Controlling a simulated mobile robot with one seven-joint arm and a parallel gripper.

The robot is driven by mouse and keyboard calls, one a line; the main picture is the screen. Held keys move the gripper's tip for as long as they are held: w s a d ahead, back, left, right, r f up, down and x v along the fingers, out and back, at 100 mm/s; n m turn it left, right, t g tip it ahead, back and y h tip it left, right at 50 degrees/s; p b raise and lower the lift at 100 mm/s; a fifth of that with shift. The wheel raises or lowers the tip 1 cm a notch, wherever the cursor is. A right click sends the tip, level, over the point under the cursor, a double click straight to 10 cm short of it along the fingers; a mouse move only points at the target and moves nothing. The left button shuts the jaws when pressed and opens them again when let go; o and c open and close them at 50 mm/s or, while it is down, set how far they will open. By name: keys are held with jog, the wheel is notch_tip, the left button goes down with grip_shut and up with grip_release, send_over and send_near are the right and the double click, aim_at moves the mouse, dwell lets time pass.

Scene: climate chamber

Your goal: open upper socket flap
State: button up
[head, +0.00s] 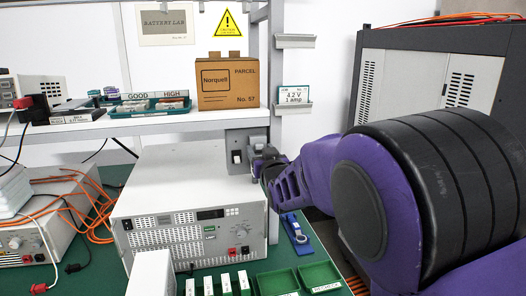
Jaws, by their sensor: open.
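A grey socket panel (237,138) is fixed to the shelf post, just under the shelf's right end. A small white fitting (237,157) shows on its left part. My gripper (258,158) is at the panel's right part, reached in from the right by my purple arm. It covers that side of the panel. The upper socket flap cannot be made out; it may be hidden behind my gripper. I cannot tell whether the fingers touch anything. The gripper is small and dark in this view, and no held object shows.
A light grey power supply (160,240) stands on the green bench below the panel. A cardboard parcel box (227,84) and a green tray (150,108) sit on the shelf (190,123) above. A blue item (295,230) and green bins (318,273) lie front right.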

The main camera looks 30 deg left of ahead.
aim_at(258, 141)
grip_shut()
jog(key=shift+r, duration=0.1)
jog(key=p, duration=0.1)
jog(key=r+g+h+p, duration=0.1)
jog(key=p, duration=0.1)
jog(key=shift+s+d+r+p, duration=0.1)
jog(key=shift+r+p, duration=0.15)
jog(key=shift+p, duration=0.05)
jog(key=r+g+h+p, duration=0.1)
jog(key=g+h+p, duration=0.1)
jog(key=p, duration=0.3)
jog(key=shift+d+r+g+p, duration=0.1)
jog(key=shift+r+g+p, duration=0.25)
jog(key=shift+r+g, duration=0.05)
jog(key=shift+r+g+h+p, duration=0.35)
jog(key=shift+g+h+p, duration=0.45)
jog(key=shift+g+h, duration=0.1)
jog(key=shift+w+a+r+g+h, duration=0.2)
jog(key=shift+r+g+h, duration=0.2)
jog(key=shift+g+h, duration=0.35)
jog(key=shift+w+a+r+g+h, duration=0.15)
jog(key=shift+r+g+h, duration=0.2)
jog(key=shift+g+h, duration=0.35)
jog(key=shift+r+g, duration=0.1)
jog(key=shift+g, duration=0.45)
